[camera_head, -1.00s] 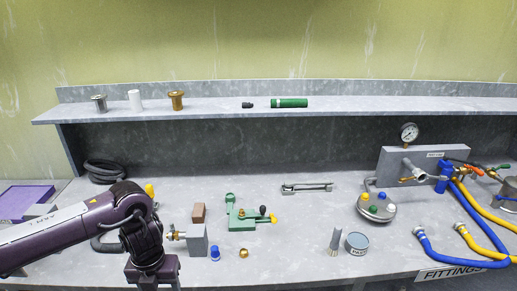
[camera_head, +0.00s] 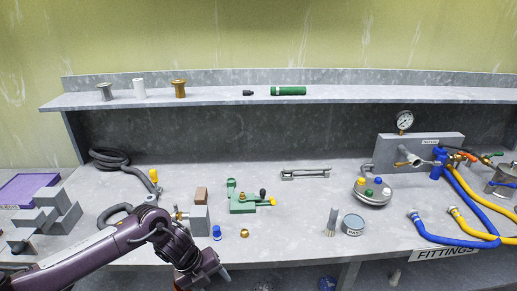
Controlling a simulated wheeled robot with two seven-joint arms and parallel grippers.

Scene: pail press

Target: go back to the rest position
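My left arm (camera_head: 110,252) comes in from the lower left and bends down over the bench's front edge. Its wrist (camera_head: 190,262) is cut off by the bottom of the picture. The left gripper's fingers are below the picture, so I see neither whether they are open nor whether they hold anything. My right arm and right gripper are out of view.
Near the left arm are grey stepped blocks (camera_head: 50,208), a grey block with a brass fitting (camera_head: 200,219), a blue cap (camera_head: 217,233) and a green fixture (camera_head: 243,201). Hoses (camera_head: 470,213) lie at right.

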